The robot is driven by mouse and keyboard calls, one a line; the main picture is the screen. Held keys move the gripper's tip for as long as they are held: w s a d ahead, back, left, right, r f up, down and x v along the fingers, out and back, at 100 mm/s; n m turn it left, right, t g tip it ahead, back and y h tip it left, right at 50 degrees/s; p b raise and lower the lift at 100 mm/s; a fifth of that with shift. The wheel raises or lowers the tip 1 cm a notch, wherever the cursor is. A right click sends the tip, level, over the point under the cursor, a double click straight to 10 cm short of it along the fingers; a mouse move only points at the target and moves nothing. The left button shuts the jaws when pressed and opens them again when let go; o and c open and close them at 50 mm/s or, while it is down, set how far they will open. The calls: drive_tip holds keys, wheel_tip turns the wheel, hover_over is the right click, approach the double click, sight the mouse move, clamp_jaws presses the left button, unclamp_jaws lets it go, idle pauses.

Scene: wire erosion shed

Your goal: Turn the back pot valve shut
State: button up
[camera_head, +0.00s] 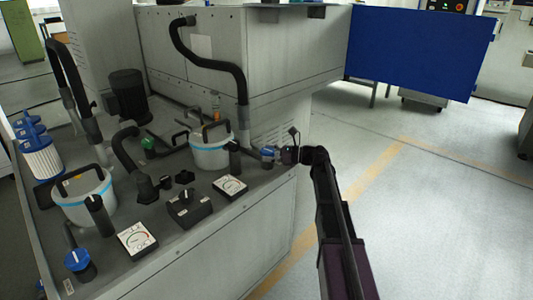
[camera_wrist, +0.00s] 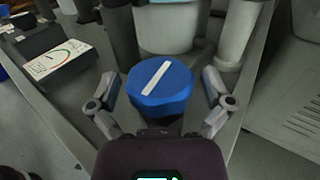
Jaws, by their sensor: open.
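The back pot valve is a blue round knob (camera_wrist: 175,92) with a white bar across its top, slanting from lower left to upper right in the wrist view. In the head view the knob (camera_head: 268,152) sits at the right edge of the grey bench, beside the white back pot (camera_head: 211,156) with its light blue band. My gripper (camera_wrist: 160,84) is open, one finger on each side of the knob, with gaps visible on both sides. In the head view my gripper (camera_head: 284,154) reaches the knob from the right and partly hides it.
A second blue valve (camera_head: 78,260) stands by the front pot (camera_head: 85,205). Two dial gauges (camera_head: 230,187) (camera_head: 137,240) and a black switch box (camera_head: 188,208) sit along the bench front. Black hoses (camera_head: 215,62) rise behind. The floor (camera_head: 420,190) to the right is clear.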

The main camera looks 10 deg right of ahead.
drive_tip(key=c, duration=1)
drive_tip(key=shift+c, duration=0.2)
drive_tip(key=shift+s+m+t, duration=0.1)
drive_tip(key=shift+m+t, duration=0.3)
drive_tip(key=shift+t, duration=0.2)
drive_tip(key=shift+m+t+h, duration=0.5)
drive_tip(key=shift+t+h, duration=0.1)
drive_tip(key=shift+t, duration=0.1)
drive_tip(key=o, duration=1)
drive_tip(key=shift+o, duration=0.2)
drive_tip(key=shift+d, duration=0.1)
drive_tip(key=v, duration=1.1)
drive_tip(key=shift+d, duration=0.35)
